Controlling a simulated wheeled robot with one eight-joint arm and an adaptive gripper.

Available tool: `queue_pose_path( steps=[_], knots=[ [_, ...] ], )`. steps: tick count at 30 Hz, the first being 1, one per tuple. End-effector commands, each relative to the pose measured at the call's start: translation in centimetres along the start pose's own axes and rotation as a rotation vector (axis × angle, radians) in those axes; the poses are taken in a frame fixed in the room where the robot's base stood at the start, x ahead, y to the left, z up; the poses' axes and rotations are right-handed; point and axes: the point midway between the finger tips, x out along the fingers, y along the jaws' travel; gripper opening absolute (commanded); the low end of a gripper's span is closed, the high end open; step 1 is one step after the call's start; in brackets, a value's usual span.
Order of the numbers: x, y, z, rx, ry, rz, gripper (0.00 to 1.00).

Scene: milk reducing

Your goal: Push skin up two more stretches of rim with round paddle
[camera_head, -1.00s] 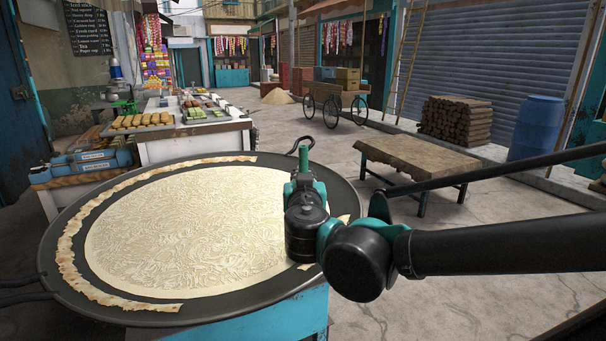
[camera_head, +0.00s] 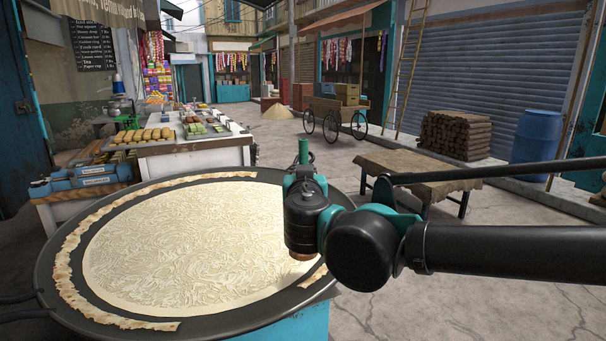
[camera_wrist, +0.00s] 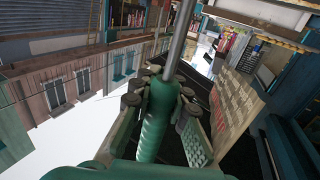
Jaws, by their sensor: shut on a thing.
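A wide dark pan (camera_head: 215,326) holds pale, wrinkled milk (camera_head: 185,240). A tan strip of skin (camera_head: 66,262) lies along its left and far rim, and a short piece (camera_head: 314,277) shows at the near right beside my arm. My gripper (camera_wrist: 162,98) is shut on a green handle (camera_wrist: 155,122) with a metal rod (camera_wrist: 180,40). In the head view the green handle end (camera_head: 303,152) points up above my gripper, over the pan's right part. The round paddle is not visible; my wrist hides the pan there.
A counter (camera_head: 195,154) with trays of food stands behind the pan at left. A low wooden table (camera_head: 412,168) is beyond my arm at right. Open paving lies between. A blue barrel (camera_head: 536,140) and stacked logs (camera_head: 455,136) stand by the shutter.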

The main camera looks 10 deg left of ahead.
Motion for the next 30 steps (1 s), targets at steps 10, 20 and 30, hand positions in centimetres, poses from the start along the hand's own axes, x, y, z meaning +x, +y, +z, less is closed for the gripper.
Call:
queue_pose_path(
  steps=[10, 20, 30],
  knots=[
    [0.0, 0.0, -0.1, 0.000, 0.000, 0.000, 0.00],
    [0.0, 0.0, -2.9, 0.000, 0.000, 0.000, 0.00],
    [0.0, 0.0, -3.5, 0.000, 0.000, 0.000, 0.00]
  ],
)
